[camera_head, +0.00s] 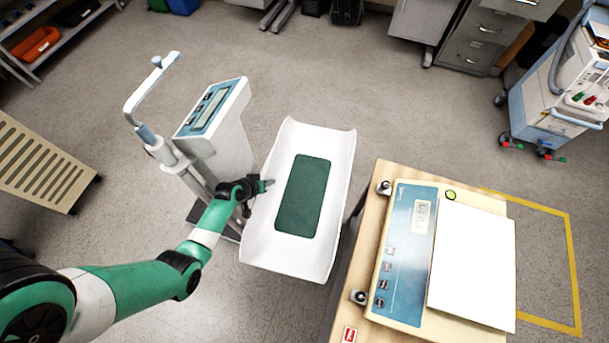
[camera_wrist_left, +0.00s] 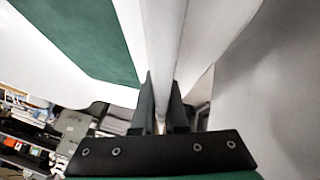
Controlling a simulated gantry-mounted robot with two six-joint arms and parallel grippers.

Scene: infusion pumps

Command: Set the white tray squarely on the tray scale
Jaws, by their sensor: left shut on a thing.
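The white tray (camera_head: 262,246) has raised curved sides and a green pad (camera_head: 303,196). It lies slightly turned in the middle of the head view, between a column scale with a display (camera_head: 212,108) and a wooden table. My left gripper (camera_head: 266,185) is shut on the tray's left rim. In the left wrist view the rim runs up from between the fingers (camera_wrist_left: 162,115), with the green pad (camera_wrist_left: 85,35) to the left. The tray's underside is hidden, so I cannot tell what supports it. My right gripper is not in view.
A blue-and-white bench scale (camera_head: 402,262) with a flat white plate (camera_head: 475,265) stands on the wooden table (camera_head: 352,285) at the right. A tan slatted panel (camera_head: 40,165) is at the left. A wheeled machine (camera_head: 560,100) stands far right. Floor behind the tray is clear.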

